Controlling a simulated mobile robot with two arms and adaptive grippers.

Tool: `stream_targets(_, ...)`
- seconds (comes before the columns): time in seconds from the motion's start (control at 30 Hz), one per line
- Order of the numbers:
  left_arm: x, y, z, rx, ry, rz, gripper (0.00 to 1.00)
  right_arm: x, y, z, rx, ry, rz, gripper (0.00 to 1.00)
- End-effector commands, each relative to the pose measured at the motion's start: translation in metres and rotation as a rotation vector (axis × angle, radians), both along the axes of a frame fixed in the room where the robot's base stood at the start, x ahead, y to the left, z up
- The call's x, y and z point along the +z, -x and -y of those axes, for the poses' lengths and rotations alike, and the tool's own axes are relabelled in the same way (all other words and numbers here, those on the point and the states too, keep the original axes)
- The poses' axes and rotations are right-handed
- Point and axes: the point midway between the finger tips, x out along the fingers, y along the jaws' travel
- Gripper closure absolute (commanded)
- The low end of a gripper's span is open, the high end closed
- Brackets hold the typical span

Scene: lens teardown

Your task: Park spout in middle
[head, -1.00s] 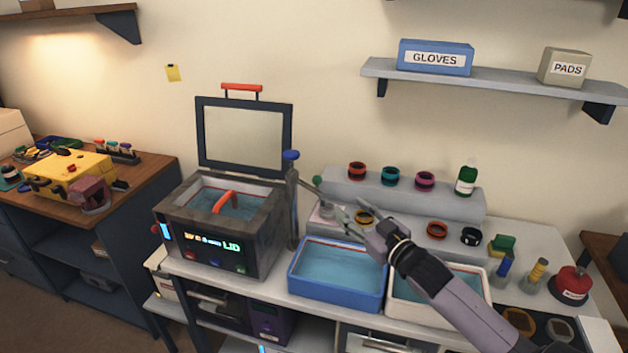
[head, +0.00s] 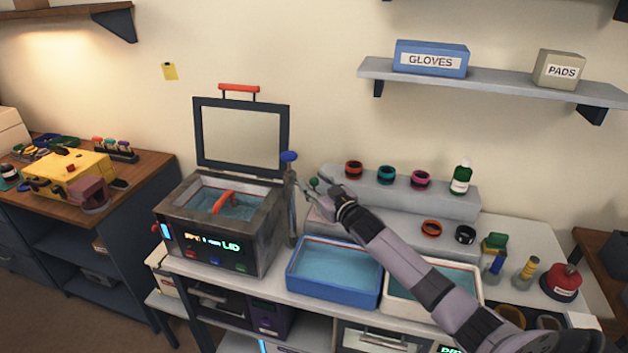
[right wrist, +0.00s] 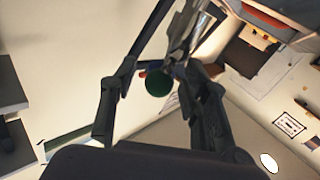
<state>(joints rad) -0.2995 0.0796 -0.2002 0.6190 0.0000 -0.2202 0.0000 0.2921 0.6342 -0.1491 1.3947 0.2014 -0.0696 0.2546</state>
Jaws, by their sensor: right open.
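The faucet post (head: 292,215) stands at the right rear of the tank, with a blue knob (head: 289,157) on top. A green ball (head: 314,184) shows just right of the post. It also shows in the right wrist view (right wrist: 158,82), in the space between the fingers. The thin grey spout is hard to tell from the fingers in the head view. My right gripper (head: 312,192) is open beside the post, close to the green ball; whether it touches is unclear. My left gripper is out of view.
The open-lidded tank (head: 222,235) stands left of the post. A blue basin (head: 333,278) and a white basin (head: 395,300) hold water under my right arm. A stepped grey stand (head: 385,200) with coloured rings and a green bottle (head: 461,178) is behind.

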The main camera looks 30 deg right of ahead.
Motion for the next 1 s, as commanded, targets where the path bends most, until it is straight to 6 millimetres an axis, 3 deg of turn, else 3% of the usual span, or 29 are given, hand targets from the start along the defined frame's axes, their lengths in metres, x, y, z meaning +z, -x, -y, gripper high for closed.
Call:
stream_targets(0.37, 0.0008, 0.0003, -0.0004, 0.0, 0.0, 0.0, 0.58, -0.0001, -0.0044, 0.0, 0.0, 0.0, 0.0, 0.58)
stream_targets(1.0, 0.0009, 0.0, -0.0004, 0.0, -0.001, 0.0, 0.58, -0.0003, -0.0041, -0.0001, 0.0, 0.0, 0.0, 1.0)
